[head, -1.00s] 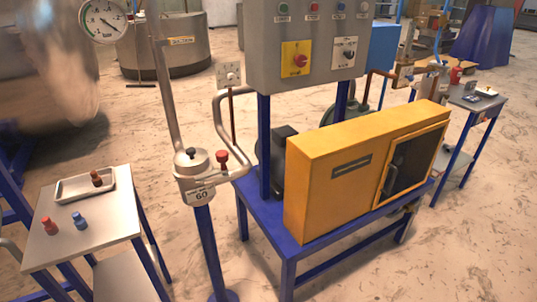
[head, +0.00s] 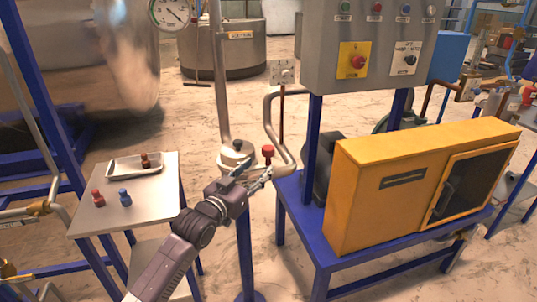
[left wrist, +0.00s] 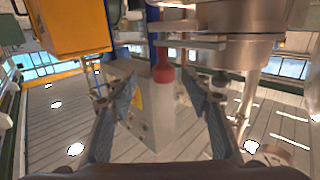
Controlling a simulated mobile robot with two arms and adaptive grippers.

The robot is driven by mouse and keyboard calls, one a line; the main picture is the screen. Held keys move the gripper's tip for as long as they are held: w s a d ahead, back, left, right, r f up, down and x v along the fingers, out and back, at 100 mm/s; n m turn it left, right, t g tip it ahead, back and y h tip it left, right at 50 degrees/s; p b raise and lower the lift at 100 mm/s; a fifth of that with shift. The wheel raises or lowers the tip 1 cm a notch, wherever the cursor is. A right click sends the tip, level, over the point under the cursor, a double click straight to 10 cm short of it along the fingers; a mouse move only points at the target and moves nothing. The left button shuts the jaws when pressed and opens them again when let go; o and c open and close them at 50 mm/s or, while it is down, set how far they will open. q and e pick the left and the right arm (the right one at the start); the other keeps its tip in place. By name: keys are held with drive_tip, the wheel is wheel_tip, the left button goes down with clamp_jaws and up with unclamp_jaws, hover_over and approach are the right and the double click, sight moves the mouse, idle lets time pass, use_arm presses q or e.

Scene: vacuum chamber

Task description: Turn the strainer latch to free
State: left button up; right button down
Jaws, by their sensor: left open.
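The strainer (head: 237,152) is a grey metal cylinder on a blue post, with a dark knob on its lid. A red-knobbed handle (head: 267,151), which looks like its latch, stands upright at its right side; the red knob also shows in the left wrist view (left wrist: 163,72). My left gripper (head: 253,175) is open in front of and just below the strainer and red knob. In the left wrist view its fingers lie to either side of the red knob, with no clear contact. The gripper hides the strainer's front label. My right gripper is out of view.
A small side table (head: 164,190) at left holds a tray (head: 122,172), a red plug (head: 97,198) and a blue plug (head: 125,198). A bent pipe (head: 270,112) rises behind the strainer. The yellow box (head: 365,208) and control panel (head: 330,75) stand at right.

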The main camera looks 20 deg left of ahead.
sight(265, 154)
use_arm(q)
drive_tip(key=shift+w+a+r, duration=0.15)
drive_tip(key=shift+w+r, duration=0.6)
drive_tip(key=shift+w, duration=0.1)
drive_tip(key=shift+w+d+f+p, duration=0.15)
drive_tip(key=shift+w+d, duration=0.1)
drive_tip(key=shift+w, duration=0.85)
drive_tip(key=shift+w+d+r+p, duration=0.1)
drive_tip(key=shift+w+d, duration=0.1)
drive_tip(key=shift+w, duration=0.95)
drive_tip(key=shift+w+d+f+p, duration=0.15)
drive_tip(key=shift+w+d, duration=0.1)
drive_tip(key=shift+w, duration=0.85)
drive_tip(key=shift+r, duration=0.1)
drive_tip(key=shift+c, duration=0.5)
clamp_jaws()
